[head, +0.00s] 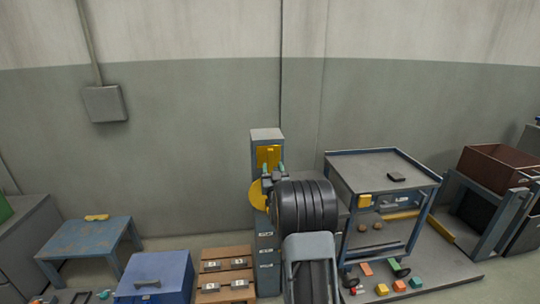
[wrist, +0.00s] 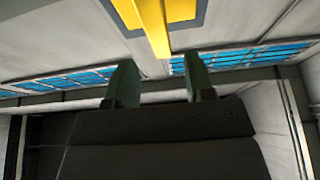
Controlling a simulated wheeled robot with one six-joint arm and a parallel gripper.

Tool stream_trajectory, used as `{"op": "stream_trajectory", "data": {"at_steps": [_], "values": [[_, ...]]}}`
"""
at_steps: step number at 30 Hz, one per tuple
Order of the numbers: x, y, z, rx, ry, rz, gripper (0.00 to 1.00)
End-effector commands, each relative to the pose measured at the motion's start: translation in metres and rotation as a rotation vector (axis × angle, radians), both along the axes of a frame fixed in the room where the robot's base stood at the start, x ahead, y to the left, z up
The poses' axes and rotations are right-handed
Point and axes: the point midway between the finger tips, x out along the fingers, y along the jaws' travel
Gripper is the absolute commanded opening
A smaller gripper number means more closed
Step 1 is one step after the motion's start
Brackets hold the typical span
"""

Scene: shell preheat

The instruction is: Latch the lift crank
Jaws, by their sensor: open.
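A blue-grey post (head: 265,135) stands against the wall in the head view. It carries a yellow plate (head: 268,154) near its top and a yellow disc (head: 257,195) at its left side, partly hidden by my arm. Which part is the crank's latch I cannot tell. My gripper (head: 273,170) is at the post, just below the yellow plate. In the wrist view my gripper (wrist: 160,80) is open, its two greenish fingers apart with nothing between them. A yellow bar (wrist: 157,28) shows beyond the fingertips, its end close to the gap between them.
A grey-topped cart (head: 365,168) stands right of the post, with small coloured blocks (head: 399,286) below it. A wooden pallet (head: 228,268), a blue box (head: 158,278) and a blue table (head: 82,238) stand to the left. A brown bin (head: 490,165) is at far right.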

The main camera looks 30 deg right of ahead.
Motion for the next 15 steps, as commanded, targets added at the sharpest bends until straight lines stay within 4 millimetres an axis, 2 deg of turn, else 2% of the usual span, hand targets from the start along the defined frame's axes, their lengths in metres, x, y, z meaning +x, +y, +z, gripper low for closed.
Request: {"op": "stream_trajectory", "data": {"at_steps": [6,15], "values": [[0.031,-0.014,0.015,0.0,-0.001,0.0,0.49],[0.051,-0.024,0.023,0.001,0.0,0.0,0.49]]}}
